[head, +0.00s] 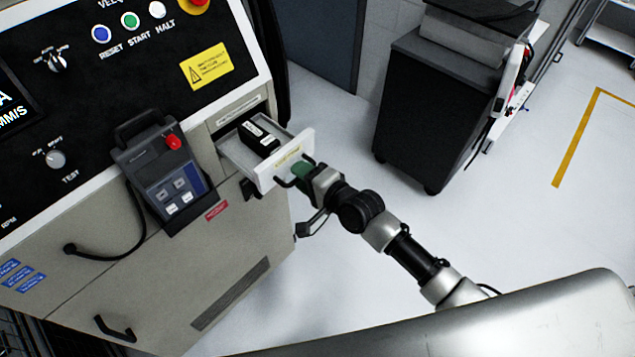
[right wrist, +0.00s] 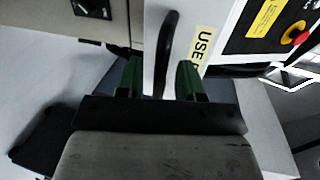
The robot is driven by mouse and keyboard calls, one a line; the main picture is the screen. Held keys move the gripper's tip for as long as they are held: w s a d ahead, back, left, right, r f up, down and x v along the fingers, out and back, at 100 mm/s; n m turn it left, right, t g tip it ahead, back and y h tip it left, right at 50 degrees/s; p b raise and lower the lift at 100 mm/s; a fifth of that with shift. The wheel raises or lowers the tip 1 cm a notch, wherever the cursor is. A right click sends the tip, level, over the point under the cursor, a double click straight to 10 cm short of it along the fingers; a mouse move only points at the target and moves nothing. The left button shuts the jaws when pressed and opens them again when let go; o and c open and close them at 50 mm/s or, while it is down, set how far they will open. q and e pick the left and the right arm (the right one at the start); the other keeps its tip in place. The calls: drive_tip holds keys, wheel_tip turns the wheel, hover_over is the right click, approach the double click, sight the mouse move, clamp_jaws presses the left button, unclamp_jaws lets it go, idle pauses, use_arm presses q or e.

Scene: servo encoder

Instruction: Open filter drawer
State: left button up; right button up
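The filter drawer (head: 257,153) is a light tray with a white front panel, pulled out of the grey machine cabinet. A black box with white labels (head: 259,137) lies inside it. The drawer's dark loop handle (right wrist: 168,50) is on the front panel. My right gripper (head: 302,171) is at the handle, and its green fingers also show in the right wrist view (right wrist: 159,80). The fingers stand apart with the handle between them, and gaps show beside the handle. I cannot tell whether either finger touches it. My left gripper is not in view.
A control pendant (head: 168,175) with a cable hangs on the cabinet left of the drawer. A lower black handle (head: 115,329) sits on the cabinet door. A dark wheeled cart (head: 436,115) stands to the right. The floor between cart and cabinet is clear.

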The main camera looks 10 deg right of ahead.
drive_tip(key=b+v, duration=0.1)
drive_tip(key=v, duration=0.9)
drive_tip(key=s+d+f+n+g+h+b, duration=0.1)
drive_tip(key=s+d+f+n+h, duration=0.15)
drive_tip(key=f, duration=0.75)
drive_tip(key=s+d+f+n+g+h+b, duration=0.15)
drive_tip(key=d+f, duration=0.25)
drive_tip(key=f, duration=0.6)
drive_tip(key=s+d+f+n+g+h, duration=0.1)
drive_tip(key=s+d+f+g+h, duration=0.15)
drive_tip(key=f, duration=0.75)
drive_tip(key=s+f+n+g+h, duration=0.1)
drive_tip(key=s+f+n+g, duration=0.1)
drive_tip(key=s+f, duration=0.5)
drive_tip(key=s+d+f+n+g+b, duration=0.1)
drive_tip(key=s+f, duration=0.5)
drive_tip(key=s, duration=0.7)
drive_tip(key=s+d+f+n+g+h, duration=0.1)
drive_tip(key=s+f+n+g, duration=0.2)
drive_tip(key=s, duration=0.8)
wheel_tip(320, 180, down, 5)
drive_tip(key=shift+d+r+n+g+h+b, duration=0.2)
drive_tip(key=shift+d+n+g+h+b, duration=0.15)
drive_tip(key=shift+n, duration=0.85)
